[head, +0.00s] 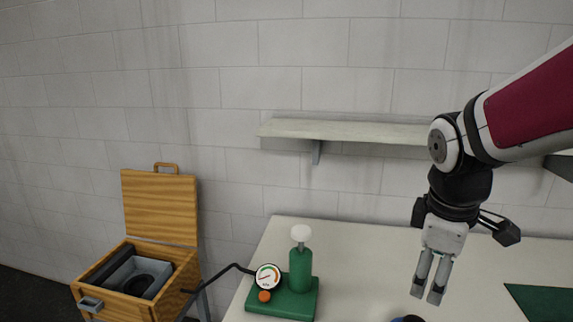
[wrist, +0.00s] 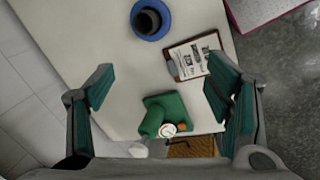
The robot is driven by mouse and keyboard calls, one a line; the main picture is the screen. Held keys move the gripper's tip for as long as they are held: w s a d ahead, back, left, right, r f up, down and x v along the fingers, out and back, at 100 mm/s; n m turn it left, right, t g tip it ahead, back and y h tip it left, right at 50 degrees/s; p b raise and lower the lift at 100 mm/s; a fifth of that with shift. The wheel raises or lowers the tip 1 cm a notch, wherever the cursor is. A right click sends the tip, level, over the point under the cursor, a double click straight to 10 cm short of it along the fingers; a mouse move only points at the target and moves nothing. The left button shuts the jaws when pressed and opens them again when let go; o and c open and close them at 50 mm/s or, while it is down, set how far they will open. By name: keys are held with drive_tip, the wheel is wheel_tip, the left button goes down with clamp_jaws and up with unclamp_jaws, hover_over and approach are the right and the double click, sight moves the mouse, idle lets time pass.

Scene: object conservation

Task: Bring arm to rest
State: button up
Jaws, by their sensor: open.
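My gripper (head: 429,287) hangs from my raised arm above the white table (head: 350,255), with its fingers pointing down. In the wrist view my gripper (wrist: 160,115) is open, with its two green-padded fingers wide apart and nothing held between them. The green pump with a gauge (head: 301,270) stands on the table to the left of my gripper in the head view. It also shows below the gripper in the wrist view (wrist: 165,113). My gripper is apart from everything on the table.
A blue ring-shaped dish with a dark middle (wrist: 151,19) and a clipboard with papers (wrist: 193,57) lie on the table. A wall shelf (head: 350,131) runs behind my arm. An open wooden box (head: 160,210) stands left of the table. A green mat (head: 543,300) lies at right.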

drive_tip(key=s+a+r+m+t+y, duration=0.1)
drive_tip(key=s+a+r+m, duration=0.1)
drive_tip(key=s+m, duration=0.3)
drive_tip(key=s+a+r+m+t, duration=0.2)
drive_tip(key=s+a+m, duration=0.1)
drive_tip(key=s+m, duration=0.2)
drive_tip(key=shift+s+a+r+m+y, duration=0.2)
drive_tip(key=shift+s+r+m+y, duration=0.15)
drive_tip(key=shift+s, duration=0.8)
drive_tip(key=shift+r, duration=0.1)
drive_tip(key=shift+c, duration=0.6)
